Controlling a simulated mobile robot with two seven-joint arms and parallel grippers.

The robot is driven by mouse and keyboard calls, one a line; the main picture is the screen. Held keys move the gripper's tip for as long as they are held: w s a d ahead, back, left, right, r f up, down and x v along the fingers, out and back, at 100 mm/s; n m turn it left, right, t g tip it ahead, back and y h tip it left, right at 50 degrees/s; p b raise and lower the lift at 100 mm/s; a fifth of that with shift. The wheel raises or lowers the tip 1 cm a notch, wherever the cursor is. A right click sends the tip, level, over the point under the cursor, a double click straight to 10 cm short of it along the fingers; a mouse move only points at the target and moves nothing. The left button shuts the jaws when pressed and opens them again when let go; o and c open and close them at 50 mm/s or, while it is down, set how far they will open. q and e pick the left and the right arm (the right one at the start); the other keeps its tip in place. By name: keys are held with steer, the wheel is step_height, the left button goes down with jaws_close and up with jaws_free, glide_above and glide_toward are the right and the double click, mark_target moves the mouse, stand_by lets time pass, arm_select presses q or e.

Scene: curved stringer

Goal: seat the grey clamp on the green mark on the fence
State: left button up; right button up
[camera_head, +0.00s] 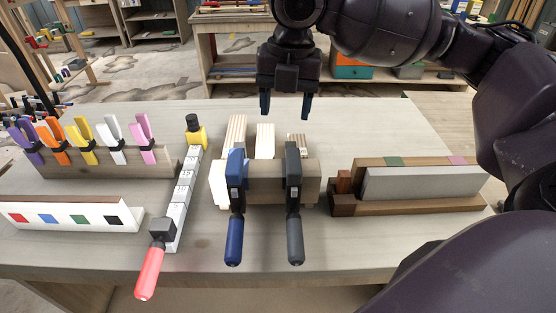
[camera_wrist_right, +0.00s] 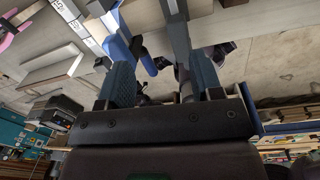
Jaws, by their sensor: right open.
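The grey clamp (camera_head: 293,180) hangs on a wooden block (camera_head: 264,182) near the table's middle, its dark handle pointing toward the front. A blue clamp (camera_head: 236,185) sits on the same block just left of it. The fence (camera_head: 373,162) stands at the right of the table, with a green mark (camera_head: 394,161) on its top edge and a pink mark to the right. My right gripper (camera_head: 286,112) is open and empty, pointing down above and behind the grey clamp. In the right wrist view, the grey clamp (camera_wrist_right: 179,40) shows beyond the open fingers (camera_wrist_right: 162,80). My left gripper is not seen.
A pale grey board (camera_head: 425,184) lies along the fence's front. A long bar clamp with a red handle (camera_head: 149,272) lies left of the block. A rack of coloured spring clamps (camera_head: 95,162) and a white strip (camera_head: 70,214) with coloured squares are farther left.

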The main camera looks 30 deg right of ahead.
mark_target(293, 149)
steer(key=shift+s+d+n, duration=0.35)
steer(key=shift+s+n, duration=0.05)
steer(key=shift+n, duration=0.1)
steer(key=shift+s+a+r+h, duration=0.1)
steer(key=shift+s+r+h, duration=0.05)
steer(key=shift+s+h, duration=0.15)
steer(key=shift+a+n, duration=0.1)
steer(key=shift+n, duration=0.2)
step_height(293, 149, down, 5)
steer(key=shift+f+b, duration=0.2)
steer(key=shift+b, duration=0.35)
steer(key=shift+w+f, duration=0.1)
steer(key=shift+f, duration=0.3)
steer(key=f, duration=0.2)
steer(key=f+b, duration=0.1)
steer(key=f, duration=0.1)
steer(key=shift+d, duration=0.3)
steer(key=shift+f, duration=0.4)
steer(key=shift+c, duration=0.2)
steer(key=c, duration=1)
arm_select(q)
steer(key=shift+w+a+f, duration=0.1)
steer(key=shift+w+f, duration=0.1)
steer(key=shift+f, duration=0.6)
arm_select(e)
steer(key=shift+r, duration=0.1)
jaws_close()
